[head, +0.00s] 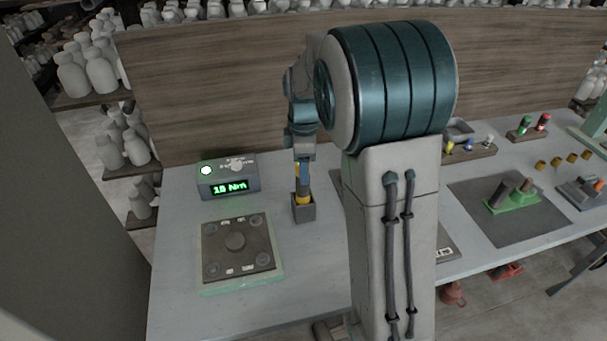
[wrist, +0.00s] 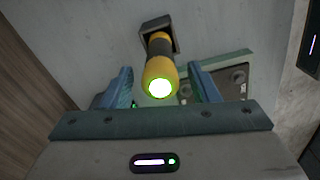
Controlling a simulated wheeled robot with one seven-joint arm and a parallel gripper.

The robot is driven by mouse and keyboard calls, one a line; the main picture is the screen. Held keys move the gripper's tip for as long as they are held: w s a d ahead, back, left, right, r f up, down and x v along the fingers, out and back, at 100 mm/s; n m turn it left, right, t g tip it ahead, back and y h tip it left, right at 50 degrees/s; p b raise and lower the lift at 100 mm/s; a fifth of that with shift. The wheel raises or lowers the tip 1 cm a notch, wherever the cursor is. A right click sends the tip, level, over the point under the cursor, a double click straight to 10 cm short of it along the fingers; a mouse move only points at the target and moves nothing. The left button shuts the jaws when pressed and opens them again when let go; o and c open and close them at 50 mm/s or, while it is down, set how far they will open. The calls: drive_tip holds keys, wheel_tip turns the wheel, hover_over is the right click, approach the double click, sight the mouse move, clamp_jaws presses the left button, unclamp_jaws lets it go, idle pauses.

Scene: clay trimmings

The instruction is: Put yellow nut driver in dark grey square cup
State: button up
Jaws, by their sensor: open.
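The yellow nut driver (head: 302,197) stands in the dark grey square cup (head: 304,212) on the bench, left of my arm in the head view. In the wrist view the yellow and black handle of the nut driver (wrist: 160,75), with a lit green end, lies between my fingers, and its lower end is inside the cup (wrist: 158,25). My gripper (wrist: 168,88) is open, with visible gaps between its blue fingers and the handle. It also shows in the head view (head: 303,176), just above the cup.
A torque display box (head: 228,178) reading 15 Nm stands left of the cup. A dark square plate on a green base (head: 238,247) lies in front of it. A wooden panel (head: 215,95) closes the back. Right of my arm is a dark mat (head: 540,220) with green parts.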

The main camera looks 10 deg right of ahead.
wheel_tip(320, 180, up, 8)
drive_tip(key=shift+f, duration=0.15)
drive_tip(key=shift+s+r, duration=0.1)
drive_tip(key=shift+r, duration=0.2)
drive_tip(key=shift+s+r+m, duration=0.2)
drive_tip(key=shift+s+m, duration=0.1)
drive_tip(key=shift+s, duration=0.05)
drive_tip(key=s+f+m+t, duration=0.3)
drive_tip(key=s+m, duration=1.1)
drive_tip(key=s, duration=0.8)
drive_tip(key=shift+s+f+m, duration=0.15)
drive_tip(key=shift+f+m, duration=0.2)
drive_tip(key=shift+m, duration=0.05)
drive_tip(key=shift+a, duration=0.1)
